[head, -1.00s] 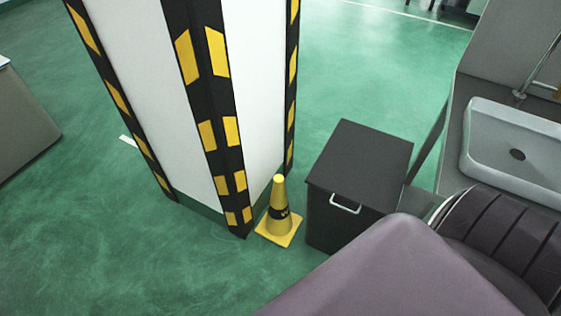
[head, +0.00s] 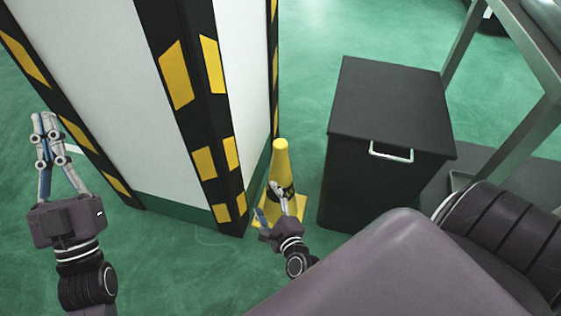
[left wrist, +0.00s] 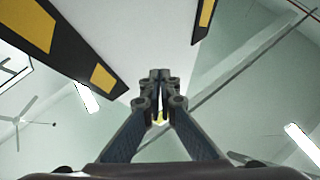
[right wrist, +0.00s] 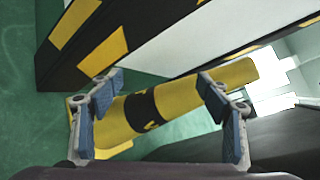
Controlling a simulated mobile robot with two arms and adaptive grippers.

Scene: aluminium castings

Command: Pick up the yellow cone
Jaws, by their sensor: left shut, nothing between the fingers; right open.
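The yellow cone (head: 281,160) with a black band stands upright on the green floor, between the striped pillar and a black bin. In the right wrist view the cone (right wrist: 185,98) lies across the picture. My right gripper (head: 277,200) is at the cone's lower front and hides part of it. In the right wrist view its open fingers (right wrist: 158,92) spread in front of the cone; whether they touch it I cannot tell. My left gripper (head: 46,125) is shut and empty, raised left of the pillar. Its closed fingers also show in the left wrist view (left wrist: 160,78).
The white pillar (head: 100,90) with black and yellow edges stands close left of the cone. The black bin (head: 385,110) with a white handle stands close right. A metal frame (head: 510,140) is at the far right. Open floor lies at the left.

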